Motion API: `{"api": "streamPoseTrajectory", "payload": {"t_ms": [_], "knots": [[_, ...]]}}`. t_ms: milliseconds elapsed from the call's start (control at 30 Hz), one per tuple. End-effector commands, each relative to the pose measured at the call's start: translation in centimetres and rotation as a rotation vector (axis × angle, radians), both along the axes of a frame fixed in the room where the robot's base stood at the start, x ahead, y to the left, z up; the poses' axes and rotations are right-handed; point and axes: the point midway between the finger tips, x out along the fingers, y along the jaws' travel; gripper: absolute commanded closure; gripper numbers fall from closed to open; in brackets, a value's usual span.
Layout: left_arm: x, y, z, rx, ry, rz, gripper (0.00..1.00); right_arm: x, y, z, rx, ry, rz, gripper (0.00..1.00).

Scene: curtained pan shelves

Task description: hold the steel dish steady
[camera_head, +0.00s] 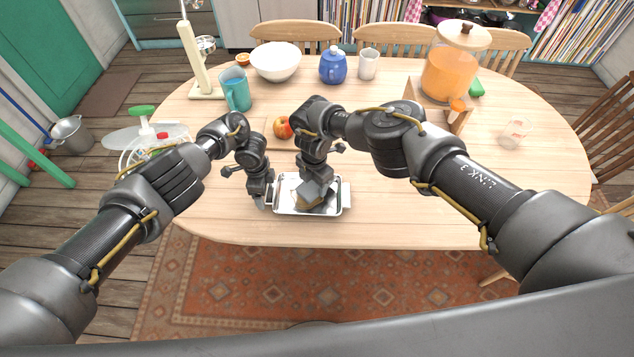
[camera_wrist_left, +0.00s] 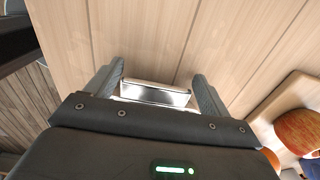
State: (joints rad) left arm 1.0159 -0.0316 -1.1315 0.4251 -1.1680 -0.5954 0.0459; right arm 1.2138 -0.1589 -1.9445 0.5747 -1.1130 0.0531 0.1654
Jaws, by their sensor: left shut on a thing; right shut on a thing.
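The steel dish (camera_head: 287,194) is a shallow rectangular tray lying on the wooden table near its front edge. My left gripper (camera_head: 267,202) is shut on the dish's left end. In the left wrist view the dish's shiny end (camera_wrist_left: 155,95) shows between the two fingers of that gripper (camera_wrist_left: 160,90). My right gripper (camera_head: 312,196) points down into the dish and is shut on a small brown block (camera_head: 309,204), seemingly a sponge. The gripper partly hides the block and the middle of the dish.
An apple (camera_head: 283,127) sits on a board behind the dish; it also shows in the left wrist view (camera_wrist_left: 298,130). A teal mug (camera_head: 236,90), white bowl (camera_head: 276,62), blue pot (camera_head: 333,66) and orange drink dispenser (camera_head: 450,72) stand farther back. Table right of the dish is clear.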

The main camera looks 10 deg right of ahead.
Motion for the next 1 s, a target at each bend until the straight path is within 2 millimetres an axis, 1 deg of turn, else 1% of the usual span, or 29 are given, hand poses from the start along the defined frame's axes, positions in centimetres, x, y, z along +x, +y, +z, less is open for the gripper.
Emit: {"api": "streamPoseTrajectory", "payload": {"t_ms": [167, 600, 700, 833, 1000], "knots": [[-0.1, 0.0, -0.1, 0.000, 0.002, 0.000, 0.45, 0.0, 0.0, 0.4, 0.001, 0.001, 0.001, 0.75], [-0.1, 0.0, -0.1, 0.000, 0.002, -0.001, 0.45, 0.1, 0.1, 5.0, 0.002, -0.001, 0.001, 0.75], [-0.1, 0.0, -0.1, 0.000, 0.002, -0.001, 0.45, 0.0, 0.0, 5.6, 0.001, 0.001, 0.000, 0.75], [-0.1, 0.0, -0.1, 0.000, 0.002, -0.001, 0.45, 0.0, 0.0, 6.0, 0.001, 0.000, 0.000, 0.75], [-0.1, 0.0, -0.1, -0.001, 0.002, -0.001, 0.45, 0.0, 0.0, 6.0, 0.000, 0.000, 0.000, 0.75]]}}
